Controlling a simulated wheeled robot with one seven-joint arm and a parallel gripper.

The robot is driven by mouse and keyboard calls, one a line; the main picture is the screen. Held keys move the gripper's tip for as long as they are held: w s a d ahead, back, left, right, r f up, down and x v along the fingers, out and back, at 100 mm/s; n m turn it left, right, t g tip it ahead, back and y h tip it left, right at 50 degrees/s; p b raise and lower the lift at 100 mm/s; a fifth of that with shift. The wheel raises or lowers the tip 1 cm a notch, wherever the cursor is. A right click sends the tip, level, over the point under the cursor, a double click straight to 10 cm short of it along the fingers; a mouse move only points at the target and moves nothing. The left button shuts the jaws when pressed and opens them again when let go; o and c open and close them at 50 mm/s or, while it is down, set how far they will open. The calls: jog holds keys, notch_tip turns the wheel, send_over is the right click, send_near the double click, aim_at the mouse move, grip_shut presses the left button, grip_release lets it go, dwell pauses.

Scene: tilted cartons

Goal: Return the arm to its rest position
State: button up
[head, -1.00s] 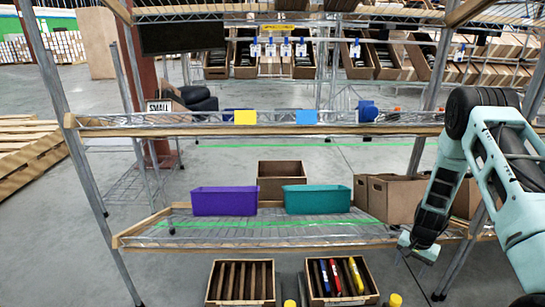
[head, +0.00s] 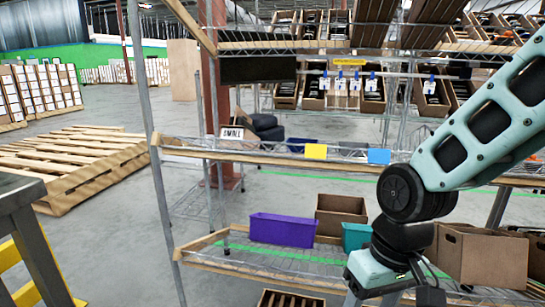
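My arm reaches in from the right edge of the head view, with its dark round elbow joint in front of the shelf rack. The lower part of the arm hangs down to the bottom edge. My gripper's fingers are not visible, so I cannot see whether they hold anything. The arm covers part of a teal bin (head: 355,236) on the lower shelf.
A wire shelf rack (head: 320,161) stands ahead, with a purple bin (head: 283,230) and brown cartons (head: 481,257) on its lower shelf. Wooden pallets (head: 75,165) lie at left. A dark table (head: 20,190) stands at the near left. Open floor lies between.

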jog(key=s+a+r+n+h, duration=0.1)
jog(key=s+r+n, duration=0.1)
jog(key=s, duration=0.3)
jog(key=s+a+r+n, duration=0.1)
jog(key=s+n, duration=0.1)
jog(key=s, duration=0.4)
notch_tip(320, 180, up, 34)
jog(key=p, duration=3.4)
jog(key=shift+d+r, duration=0.2)
jog(key=shift+d, duration=0.05)
